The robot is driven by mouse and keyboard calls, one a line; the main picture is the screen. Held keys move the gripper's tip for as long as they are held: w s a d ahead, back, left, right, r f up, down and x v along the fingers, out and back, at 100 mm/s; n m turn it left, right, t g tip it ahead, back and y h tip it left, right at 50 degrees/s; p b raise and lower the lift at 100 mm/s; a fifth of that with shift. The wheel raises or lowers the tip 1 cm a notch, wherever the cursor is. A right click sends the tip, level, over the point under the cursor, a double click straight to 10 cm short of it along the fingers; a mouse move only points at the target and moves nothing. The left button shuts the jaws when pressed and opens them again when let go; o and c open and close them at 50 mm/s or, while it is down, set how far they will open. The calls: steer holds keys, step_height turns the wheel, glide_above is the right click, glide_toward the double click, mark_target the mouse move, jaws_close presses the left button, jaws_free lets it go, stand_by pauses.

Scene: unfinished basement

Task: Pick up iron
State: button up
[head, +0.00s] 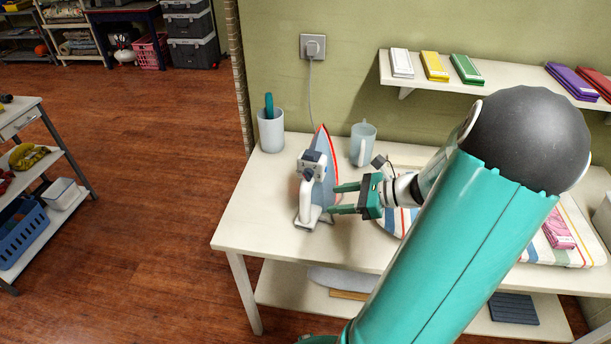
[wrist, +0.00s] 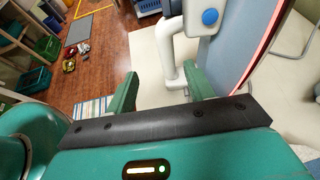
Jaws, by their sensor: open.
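The iron (head: 307,197) stands upright on its heel on the white table, with a white handle, grey-blue parts and a red-edged soleplate. My gripper (head: 333,198) is open and empty just to its right in the head view, fingers pointing at it. In the wrist view, the iron's white handle (wrist: 168,55) appears in the gap between my open fingers (wrist: 160,90), nearer the right finger. The blue-grey soleplate side (wrist: 232,45) rises beyond the right finger. I cannot tell whether a finger touches the iron.
The white table (head: 250,220) also holds a cup with a teal-handled item (head: 271,130), a pale blue mug (head: 362,143) and a striped ironing pad (head: 560,250) with a pink packet (head: 558,232). A wall shelf (head: 440,84) hangs behind. A cord runs from the wall socket (head: 313,46).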

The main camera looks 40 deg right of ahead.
steer(key=s+d, duration=0.1)
steer(key=m, duration=0.1)
glide_above(299, 218)
steer(key=shift+t, duration=0.3)
steer(key=shift+f, duration=2.75)
steer(key=shift+s, duration=0.1)
jaws_close()
steer(key=shift+r, duration=0.1)
